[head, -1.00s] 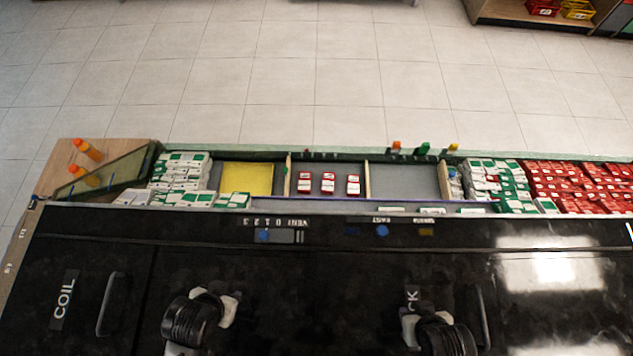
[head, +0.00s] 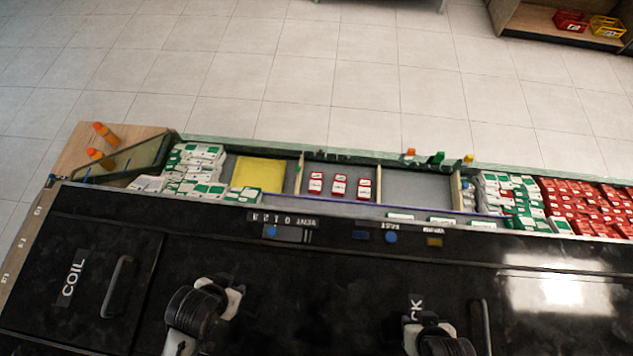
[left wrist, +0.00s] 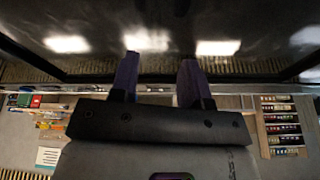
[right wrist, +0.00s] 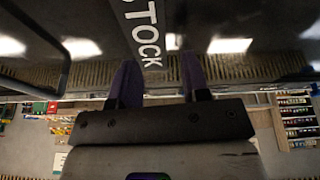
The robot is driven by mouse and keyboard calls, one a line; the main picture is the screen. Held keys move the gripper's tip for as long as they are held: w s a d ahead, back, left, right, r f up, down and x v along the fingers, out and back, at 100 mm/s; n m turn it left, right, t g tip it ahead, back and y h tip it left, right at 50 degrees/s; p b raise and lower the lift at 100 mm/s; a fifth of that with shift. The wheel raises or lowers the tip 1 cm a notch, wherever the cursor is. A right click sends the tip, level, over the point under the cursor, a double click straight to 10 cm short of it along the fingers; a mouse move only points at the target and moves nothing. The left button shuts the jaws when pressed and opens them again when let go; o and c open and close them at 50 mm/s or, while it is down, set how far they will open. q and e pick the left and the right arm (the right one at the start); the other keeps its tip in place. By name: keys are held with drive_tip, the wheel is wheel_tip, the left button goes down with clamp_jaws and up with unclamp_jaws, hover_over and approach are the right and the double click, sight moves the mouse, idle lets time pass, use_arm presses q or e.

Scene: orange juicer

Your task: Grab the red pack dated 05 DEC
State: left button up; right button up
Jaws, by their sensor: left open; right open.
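Three stacks of red and white packs stand in a row in one compartment of the long counter tray: a left stack (head: 316,184), a middle stack (head: 339,186) and a right stack (head: 363,189). The dates on them are too small to read. My right gripper (right wrist: 158,75) is open and empty in the right wrist view, in front of the black panel marked "STOCK". My left gripper (left wrist: 160,68) is open and empty in the left wrist view. Both arms show low in the head view, well away from the packs; their fingers are not clear there.
A yellow pad (head: 258,173) lies left of the packs, with green-and-white packs (head: 195,165) beyond it. An empty grey compartment (head: 415,188) is to the right, then more green-and-white packs (head: 510,195) and many red packs (head: 585,205). A black panel (head: 300,270) lies in front.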

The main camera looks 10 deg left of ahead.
idle(0.3)
use_arm(q)
drive_tip(key=o, duration=1)
